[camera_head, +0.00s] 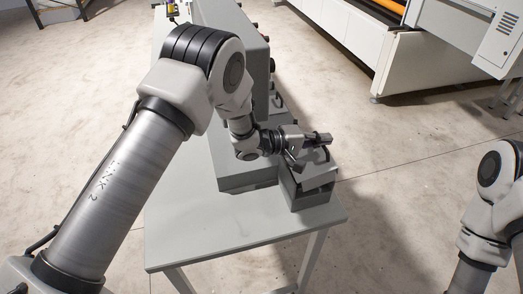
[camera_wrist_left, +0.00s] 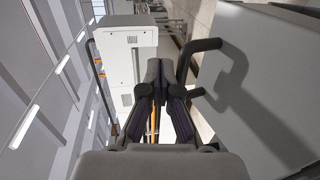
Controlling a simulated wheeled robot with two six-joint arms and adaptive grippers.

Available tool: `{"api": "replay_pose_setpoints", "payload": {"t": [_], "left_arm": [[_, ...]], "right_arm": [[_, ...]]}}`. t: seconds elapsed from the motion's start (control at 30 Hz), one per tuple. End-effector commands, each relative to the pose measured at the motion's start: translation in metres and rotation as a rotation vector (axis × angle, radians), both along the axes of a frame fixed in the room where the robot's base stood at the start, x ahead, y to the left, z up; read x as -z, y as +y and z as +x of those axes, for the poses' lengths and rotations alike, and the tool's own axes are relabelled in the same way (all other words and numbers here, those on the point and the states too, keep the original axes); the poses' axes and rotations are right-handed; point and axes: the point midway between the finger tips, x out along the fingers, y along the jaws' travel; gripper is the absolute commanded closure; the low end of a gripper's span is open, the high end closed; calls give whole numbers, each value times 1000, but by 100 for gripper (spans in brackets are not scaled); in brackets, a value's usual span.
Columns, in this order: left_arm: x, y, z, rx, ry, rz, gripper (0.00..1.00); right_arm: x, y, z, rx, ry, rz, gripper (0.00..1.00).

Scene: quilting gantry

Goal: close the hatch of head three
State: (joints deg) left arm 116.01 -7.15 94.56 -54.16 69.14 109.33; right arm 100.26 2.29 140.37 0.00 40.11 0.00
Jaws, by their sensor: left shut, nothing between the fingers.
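A grey machine with a row of heads (camera_head: 262,30) stands on a grey table. My left gripper (camera_head: 326,139) is shut and empty, over the grey box-like front end (camera_head: 310,192) of the machine near the table's right edge. In the left wrist view the shut fingertips (camera_wrist_left: 158,68) are beside a dark bent handle bar (camera_wrist_left: 208,45). A smooth grey panel (camera_wrist_left: 275,75), which looks like a hatch, carries the bar's shadow. The fingers appear apart from the bar. I cannot read a head number or tell how far the hatch stands open. My right gripper is outside the view.
The table (camera_head: 190,238) has bare top at its front left. A large white machine with an orange roller (camera_head: 391,5) stands at the back right. A grey cabinet (camera_head: 500,38) is at the right. Concrete floor (camera_head: 395,150) lies open between them and the table.

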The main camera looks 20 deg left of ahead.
Motion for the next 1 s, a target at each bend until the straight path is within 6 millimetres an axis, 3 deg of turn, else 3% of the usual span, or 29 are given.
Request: {"api": "replay_pose_setpoints", "payload": {"t": [0.3,0.73,0.87,1.0], "left_arm": [[12,-4,2,0,1,1,100],[13,-4,3,0,0,0,100],[12,-4,3,0,0,0,100],[-1,-3,1,-2,0,0,100]], "right_arm": [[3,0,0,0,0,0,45],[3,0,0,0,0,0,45],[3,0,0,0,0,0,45],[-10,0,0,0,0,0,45]]}}
